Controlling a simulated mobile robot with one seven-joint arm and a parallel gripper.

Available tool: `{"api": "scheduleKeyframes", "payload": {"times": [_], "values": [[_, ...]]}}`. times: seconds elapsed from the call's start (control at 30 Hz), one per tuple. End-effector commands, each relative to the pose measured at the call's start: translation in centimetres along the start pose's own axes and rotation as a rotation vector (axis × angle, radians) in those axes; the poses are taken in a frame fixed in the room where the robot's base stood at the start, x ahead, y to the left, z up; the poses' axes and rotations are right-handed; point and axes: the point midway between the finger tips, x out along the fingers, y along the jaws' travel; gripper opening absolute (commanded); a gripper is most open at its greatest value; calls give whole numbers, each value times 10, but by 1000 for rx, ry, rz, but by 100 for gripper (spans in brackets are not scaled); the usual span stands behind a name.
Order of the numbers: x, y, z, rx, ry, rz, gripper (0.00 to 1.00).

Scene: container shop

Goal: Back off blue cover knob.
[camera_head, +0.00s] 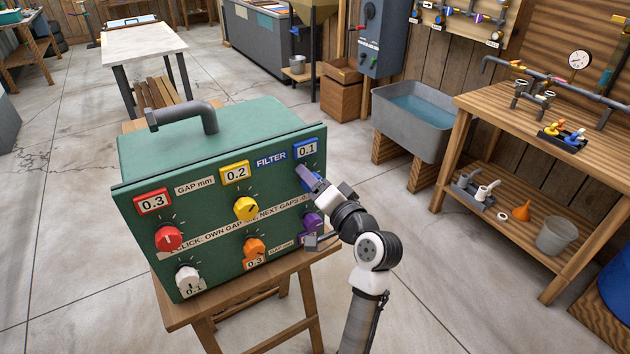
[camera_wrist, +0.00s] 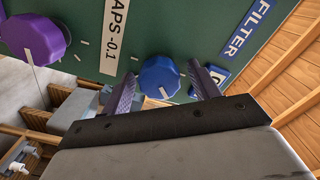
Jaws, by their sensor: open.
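The blue cover knob (camera_wrist: 160,77) is on the green panel (camera_wrist: 130,20) in the wrist view, with a pale pointer line on its face. My gripper (camera_wrist: 163,74) is open, with one finger on each side of the knob and a visible gap to each. Whether the fingertips reach down past the knob's face is hard to tell. In the head view my gripper (camera_head: 309,180) is at the right side of the green box (camera_head: 210,205), just below the blue 0.1 label (camera_head: 306,148). There my fingers largely hide the blue knob.
The purple knob (camera_head: 312,222) sits just below my gripper. Yellow (camera_head: 246,208), orange (camera_head: 254,249), red (camera_head: 169,238) and white (camera_head: 187,278) knobs are farther left. The box stands on a wooden stool (camera_head: 260,315). A workbench (camera_head: 560,140) and a sink (camera_head: 415,115) are to the right.

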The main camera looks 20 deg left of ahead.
Motion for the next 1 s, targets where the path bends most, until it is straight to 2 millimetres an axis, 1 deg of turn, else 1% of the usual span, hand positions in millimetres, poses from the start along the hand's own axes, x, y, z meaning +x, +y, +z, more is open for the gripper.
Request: {"api": "scheduleKeyframes", "payload": {"times": [0.13,0.47,0.5,0.77,1.0], "values": [[0,0,0,0,0,0,61],[0,0,0,0,0,0,18],[0,0,0,0,0,0,16],[-1,2,0,-36,1,1,16],[-1,2,1,-171,2,0,16]]}}
